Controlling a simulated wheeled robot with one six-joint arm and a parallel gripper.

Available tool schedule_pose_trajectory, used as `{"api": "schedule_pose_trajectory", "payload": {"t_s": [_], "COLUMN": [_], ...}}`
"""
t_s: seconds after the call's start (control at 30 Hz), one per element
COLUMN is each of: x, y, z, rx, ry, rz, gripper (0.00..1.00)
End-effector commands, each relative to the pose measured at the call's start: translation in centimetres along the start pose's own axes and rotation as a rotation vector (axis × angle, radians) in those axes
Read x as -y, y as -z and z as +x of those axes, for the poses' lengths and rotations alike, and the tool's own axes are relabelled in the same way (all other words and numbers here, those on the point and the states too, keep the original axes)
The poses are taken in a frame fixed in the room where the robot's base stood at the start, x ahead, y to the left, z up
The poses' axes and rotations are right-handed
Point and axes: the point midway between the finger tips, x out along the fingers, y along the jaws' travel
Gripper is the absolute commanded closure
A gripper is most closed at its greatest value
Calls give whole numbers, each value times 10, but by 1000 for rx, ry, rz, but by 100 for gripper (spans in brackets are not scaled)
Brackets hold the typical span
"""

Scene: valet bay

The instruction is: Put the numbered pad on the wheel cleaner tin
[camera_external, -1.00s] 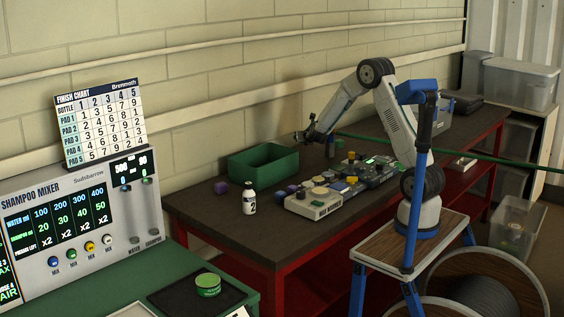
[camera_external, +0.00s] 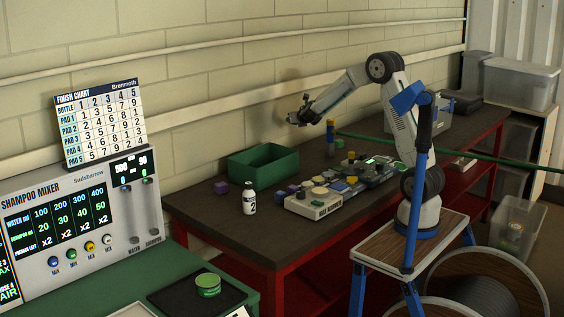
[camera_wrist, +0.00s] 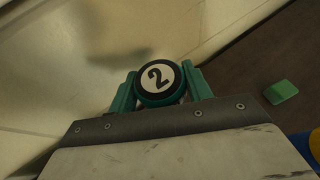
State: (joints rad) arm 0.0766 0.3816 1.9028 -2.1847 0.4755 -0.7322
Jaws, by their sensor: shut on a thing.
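My gripper (camera_wrist: 159,86) is shut on a round black pad (camera_wrist: 158,77) with a white face and the number 2, held between teal fingers in the wrist view. In the external view my gripper (camera_external: 297,119) is raised above the dark workbench, behind the green bin and close to the wall. The pad is too small to make out there. A green tin (camera_external: 208,286) with a lighter top stands on a black mat (camera_external: 168,298) on the green counter at the front, well away from my gripper. Its label cannot be read.
A green open bin (camera_external: 282,167) stands on the workbench (camera_external: 208,209) below my gripper. A white bottle (camera_external: 249,201) marked 2, a purple block (camera_external: 221,188) and several devices are nearby. The shampoo mixer (camera_external: 75,226) stands on the green counter, left.

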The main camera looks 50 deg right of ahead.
Motion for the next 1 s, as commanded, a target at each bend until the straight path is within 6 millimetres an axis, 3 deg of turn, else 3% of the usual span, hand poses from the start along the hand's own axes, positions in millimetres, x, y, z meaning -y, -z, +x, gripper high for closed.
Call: {"api": "schedule_pose_trajectory", "payload": {"t_s": [0.27,0.47,0.6,0.77,1.0], "x": [-95,-193,-259,-327,-416], "y": [10,27,42,63,100], "z": [-28,-70,-109,-160,-250], "rx": [5,8,10,10,11], "ry": [-112,-232,-317,-413,-554], "rz": [-45,-95,-128,-167,-224], "gripper": [72,72,72,72,72]}}
